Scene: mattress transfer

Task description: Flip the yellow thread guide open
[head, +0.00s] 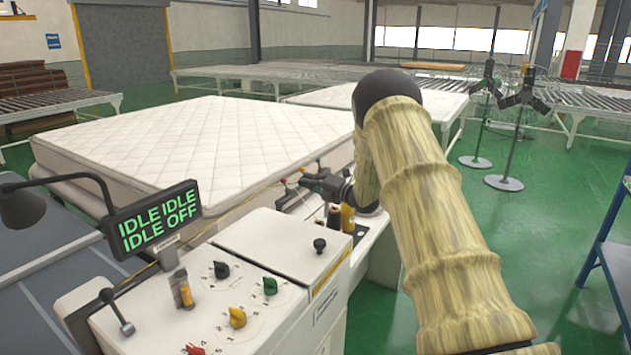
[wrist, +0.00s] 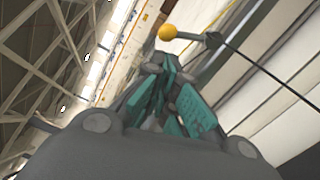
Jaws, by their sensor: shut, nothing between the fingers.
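In the wrist view, the yellow thread guide shows as a yellow ball (wrist: 167,32) on a short dark arm running right to a dark pivot. A thin dark rod or cable runs down to the right from that pivot. My gripper (wrist: 160,68), with teal finger pads, is shut and empty. In this picture its tips lie just below the yellow ball; I cannot tell whether they touch it. In the head view, my gripper (head: 308,181) is at the back of the machine among small coloured-tipped levers. There I cannot clearly pick out the yellow one.
A white quilted mattress (head: 210,145) lies just behind my gripper. The white control panel (head: 285,245) in front carries several knobs and a black joystick. A display (head: 153,219) reads IDLE, IDLE, IDLE OFF. Small bottles or spools (head: 347,216) stand close below my wrist.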

